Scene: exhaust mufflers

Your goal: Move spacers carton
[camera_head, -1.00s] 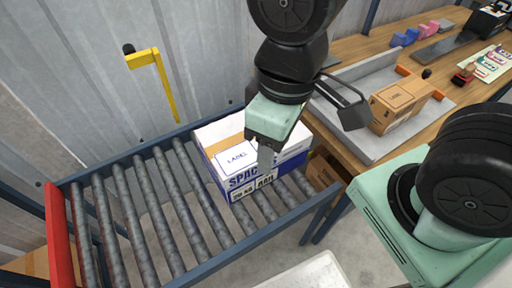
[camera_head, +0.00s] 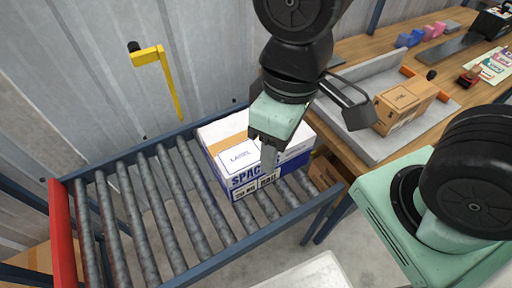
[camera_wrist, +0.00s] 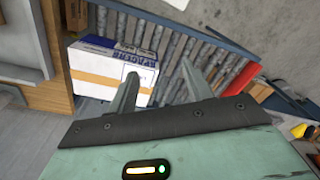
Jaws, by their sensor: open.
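The spacers carton (camera_head: 240,184) is a white and blue box with a tan tape strip, a white label on top and blue "SPAC…" lettering. It sits at the right end of the roller conveyor. It also shows in the wrist view (camera_wrist: 97,84), upper left, partly behind one finger. My gripper (camera_head: 268,158) is in front of the carton in the head view and hides part of it. In the wrist view my gripper (camera_wrist: 160,80) has its two fingers apart with nothing between them but rollers beyond. I cannot tell whether a finger touches the carton.
The roller conveyor (camera_head: 152,250) has blue rails and a red end stop (camera_head: 61,240); its rollers left of the carton are bare. A wooden bench at the right carries a grey tray (camera_head: 372,148) with a brown carton (camera_head: 405,104). Another brown box (camera_head: 325,174) is below the bench edge.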

